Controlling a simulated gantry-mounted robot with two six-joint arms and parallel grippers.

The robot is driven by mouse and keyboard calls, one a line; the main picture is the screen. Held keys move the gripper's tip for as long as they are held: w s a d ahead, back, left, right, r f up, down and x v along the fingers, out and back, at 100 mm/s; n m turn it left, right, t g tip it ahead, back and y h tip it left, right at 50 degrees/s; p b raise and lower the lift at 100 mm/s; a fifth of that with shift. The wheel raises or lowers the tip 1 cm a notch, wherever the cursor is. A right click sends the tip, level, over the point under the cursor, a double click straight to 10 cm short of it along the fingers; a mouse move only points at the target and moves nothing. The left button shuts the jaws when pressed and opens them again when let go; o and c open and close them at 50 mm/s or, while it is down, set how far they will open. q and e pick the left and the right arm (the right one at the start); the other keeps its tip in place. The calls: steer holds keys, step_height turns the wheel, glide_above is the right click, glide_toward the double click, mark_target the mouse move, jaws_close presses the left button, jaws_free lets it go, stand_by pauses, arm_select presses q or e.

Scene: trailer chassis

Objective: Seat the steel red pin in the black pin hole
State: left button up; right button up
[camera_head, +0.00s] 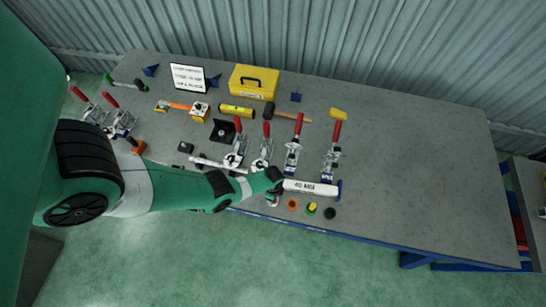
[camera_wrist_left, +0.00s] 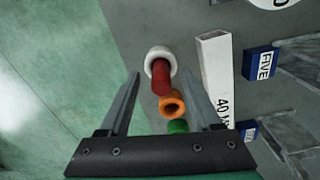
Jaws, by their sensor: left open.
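The red pin (camera_wrist_left: 161,76) stands in a white round collar (camera_wrist_left: 158,55) in the left wrist view, between the fingers of my left gripper (camera_wrist_left: 163,78). The gripper is open, and I cannot tell if a finger touches the pin. In the head view my left gripper (camera_head: 277,187) is over the table's front edge and largely hides the pin. A black round piece (camera_head: 330,213), which looks like the black pin hole, sits at the right end of the row of coloured pieces. It is not visible in the wrist view. My right gripper is not in view.
An orange ring (camera_wrist_left: 172,103) and a green piece (camera_wrist_left: 178,126) stand beside the pin. A white bar marked "40" (camera_head: 312,187) lies close behind the row. Several red-handled toggle clamps (camera_head: 294,150) stand behind. The table's right part (camera_head: 430,170) is clear.

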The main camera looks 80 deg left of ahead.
arm_select(q)
steer(key=shift+w+f, duration=0.1)
steer(key=shift+f, duration=0.55)
steer(key=shift+r, duration=0.2)
jaws_close()
